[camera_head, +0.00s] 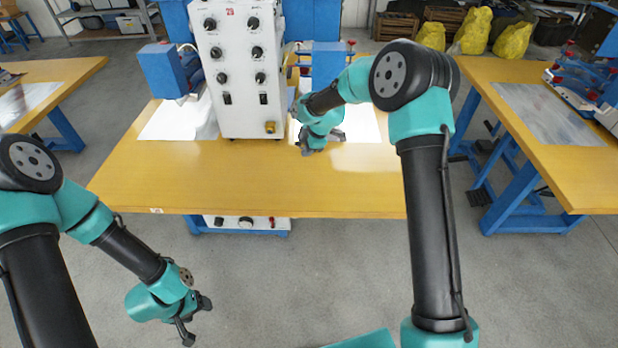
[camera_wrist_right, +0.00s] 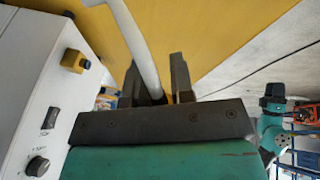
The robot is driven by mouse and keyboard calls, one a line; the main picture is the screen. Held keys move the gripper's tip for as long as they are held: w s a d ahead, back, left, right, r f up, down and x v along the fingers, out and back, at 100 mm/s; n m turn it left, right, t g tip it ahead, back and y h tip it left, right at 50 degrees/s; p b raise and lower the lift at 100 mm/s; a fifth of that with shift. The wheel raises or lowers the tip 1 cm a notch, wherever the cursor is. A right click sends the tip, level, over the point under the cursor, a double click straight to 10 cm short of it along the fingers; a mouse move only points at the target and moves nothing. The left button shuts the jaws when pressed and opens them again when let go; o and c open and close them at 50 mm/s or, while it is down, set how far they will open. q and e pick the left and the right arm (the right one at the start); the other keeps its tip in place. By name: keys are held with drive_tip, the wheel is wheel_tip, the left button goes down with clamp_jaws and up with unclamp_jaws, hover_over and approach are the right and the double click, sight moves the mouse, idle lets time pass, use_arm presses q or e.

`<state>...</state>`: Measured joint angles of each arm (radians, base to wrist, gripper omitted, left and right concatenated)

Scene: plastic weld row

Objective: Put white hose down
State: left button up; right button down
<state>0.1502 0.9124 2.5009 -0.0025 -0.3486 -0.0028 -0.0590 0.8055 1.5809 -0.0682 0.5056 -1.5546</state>
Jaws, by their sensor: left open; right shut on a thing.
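The white hose (camera_wrist_right: 137,42) shows in the right wrist view, running up from between the fingers of my right gripper (camera_wrist_right: 157,78) toward the top edge. That gripper is shut on it. In the head view my right gripper (camera_head: 323,143) is over the yellow table (camera_head: 250,180), just right of the white control box; the hose cannot be made out there. My left gripper (camera_head: 196,322) is open and empty, low over the grey floor in front of the table's left part.
The white control box (camera_head: 238,75) with black knobs stands on the table; its side (camera_wrist_right: 35,100) is close left of my right gripper in the wrist view. Blue machine parts (camera_head: 165,70) flank it. The table's front strip is clear. Another table (camera_head: 560,160) stands right.

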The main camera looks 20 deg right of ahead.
drive_tip(key=shift+f, duration=4.75)
drive_tip(key=c, duration=1.1)
unclamp_jaws()
drive_tip(key=shift+c, duration=0.2)
drive_tip(key=shift+r, duration=0.1)
drive_tip(key=s+a+r, duration=0.1)
drive_tip(key=s+r, duration=0.4)
drive_tip(key=s, duration=0.1)
drive_tip(key=shift+a, duration=0.35)
